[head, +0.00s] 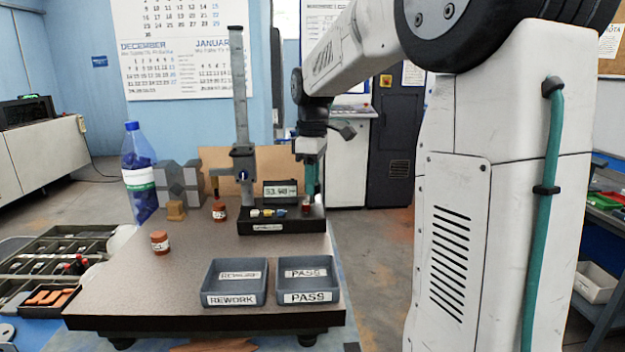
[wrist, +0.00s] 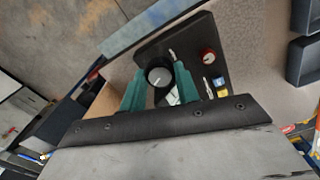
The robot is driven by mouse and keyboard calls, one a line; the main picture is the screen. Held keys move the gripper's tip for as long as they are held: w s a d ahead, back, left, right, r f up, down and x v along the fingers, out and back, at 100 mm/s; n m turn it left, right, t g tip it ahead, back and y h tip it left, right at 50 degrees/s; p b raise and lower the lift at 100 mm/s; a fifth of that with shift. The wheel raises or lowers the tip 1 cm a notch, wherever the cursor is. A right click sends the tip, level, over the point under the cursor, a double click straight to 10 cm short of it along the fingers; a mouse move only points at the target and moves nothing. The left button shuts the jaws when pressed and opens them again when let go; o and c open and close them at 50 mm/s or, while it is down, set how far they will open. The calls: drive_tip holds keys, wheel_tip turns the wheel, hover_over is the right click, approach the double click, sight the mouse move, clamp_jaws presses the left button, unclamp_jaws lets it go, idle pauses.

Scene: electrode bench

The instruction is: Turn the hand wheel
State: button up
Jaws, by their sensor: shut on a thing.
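The hand wheel (wrist: 158,75) is a round black knob with a pale grey face on the dark instrument base (wrist: 190,50). My gripper (wrist: 160,82) has its green fingers on either side of the wheel and is shut on it. In the head view my gripper (head: 311,178) reaches down at the right end of the instrument base (head: 265,227). The wheel cannot be made out there. A small display (head: 281,190) reads about 53.98. A tall graduated column (head: 240,100) stands at the left of the base.
Two grey trays, REWORK (head: 234,299) and PASS (head: 307,297), sit at the front of the bench (head: 150,290). Brown jars (head: 160,243) (head: 219,211), grey blocks (head: 178,178) and a blue bottle (head: 138,170) stand to the left. Small coloured parts (head: 268,212) and a red knob (wrist: 208,55) are on the base.

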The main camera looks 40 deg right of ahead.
drive_tip(key=m, duration=1.9)
drive_tip(key=shift+m, duration=0.3)
drive_tip(key=m, duration=0.5)
drive_tip(key=shift+r+m, duration=0.1)
drive_tip(key=shift+m, duration=0.3)
drive_tip(key=o, duration=1)
